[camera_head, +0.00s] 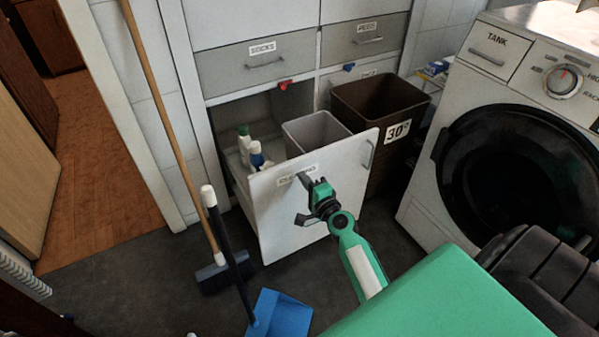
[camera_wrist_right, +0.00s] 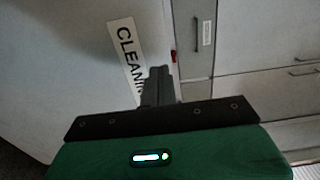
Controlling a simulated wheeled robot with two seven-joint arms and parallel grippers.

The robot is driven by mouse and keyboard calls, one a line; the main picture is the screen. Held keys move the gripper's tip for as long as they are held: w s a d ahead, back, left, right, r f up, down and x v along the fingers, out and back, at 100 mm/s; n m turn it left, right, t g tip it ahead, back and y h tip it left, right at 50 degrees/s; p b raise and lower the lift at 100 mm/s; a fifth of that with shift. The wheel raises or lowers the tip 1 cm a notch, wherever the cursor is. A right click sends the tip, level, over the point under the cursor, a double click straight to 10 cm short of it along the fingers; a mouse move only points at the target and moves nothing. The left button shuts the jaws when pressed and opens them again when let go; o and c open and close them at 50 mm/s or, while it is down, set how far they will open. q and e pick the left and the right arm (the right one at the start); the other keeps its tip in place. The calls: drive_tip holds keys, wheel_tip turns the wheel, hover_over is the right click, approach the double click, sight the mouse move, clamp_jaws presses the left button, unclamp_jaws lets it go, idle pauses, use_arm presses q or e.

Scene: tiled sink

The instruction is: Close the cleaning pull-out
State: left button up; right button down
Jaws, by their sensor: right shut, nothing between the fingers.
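The cleaning pull-out (camera_head: 285,215) is a white drawer front with a "CLEANING" label, standing out from the cabinet in the head view. Behind its front are bottles (camera_head: 256,157) and a grey bin (camera_head: 314,133). My right gripper (camera_head: 304,180) is shut and empty, at the outer face of the front near the label. In the right wrist view its fingers (camera_wrist_right: 158,85) lie over the end of the label, close to the panel (camera_wrist_right: 60,60); I cannot tell whether they touch it. My left gripper is not in view.
A brown bin (camera_head: 375,105) marked 30° stands right of the pull-out. A washing machine (camera_head: 520,130) is further right. A broom (camera_head: 170,110) and a blue dustpan (camera_head: 280,312) stand at the left and front. Dark floor (camera_head: 130,275) is open at the left.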

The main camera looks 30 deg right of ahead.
sight(295, 167)
drive_tip(key=shift+w+d, duration=0.1)
drive_tip(key=shift+w, duration=1.45)
drive_tip(key=shift+w, duration=0.15)
